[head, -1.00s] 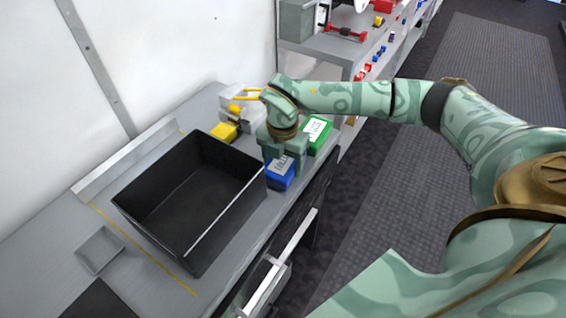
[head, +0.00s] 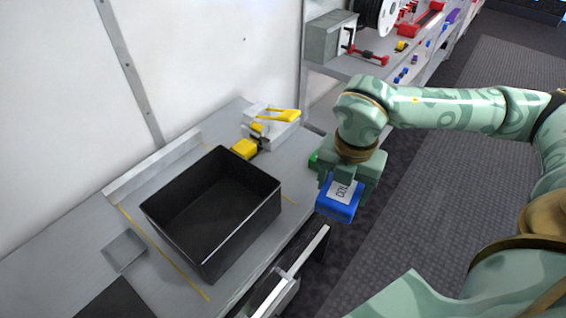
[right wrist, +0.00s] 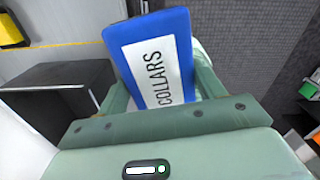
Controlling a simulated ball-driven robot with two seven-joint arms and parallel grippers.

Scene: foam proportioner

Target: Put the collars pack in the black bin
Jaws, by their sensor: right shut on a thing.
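The collars pack (head: 341,196) is blue with a white label, which reads COLLARS in the right wrist view (right wrist: 150,58). My right gripper (head: 345,190) is shut on it and holds it out past the bench's right edge, to the right of the bin. The black bin (head: 259,214) stands on the bench, open at the top, and looks empty. A dark box shape at the left of the right wrist view (right wrist: 62,76) looks like the bin. My left gripper is not in view.
A green pack (head: 314,160) sits behind my right gripper, mostly hidden. A yellow block (head: 244,148) and a white device with a yellow handle (head: 272,122) stand behind the bin. A grey square tray (head: 124,250) lies left of the bin. Shelves (head: 345,65) stand at the back right.

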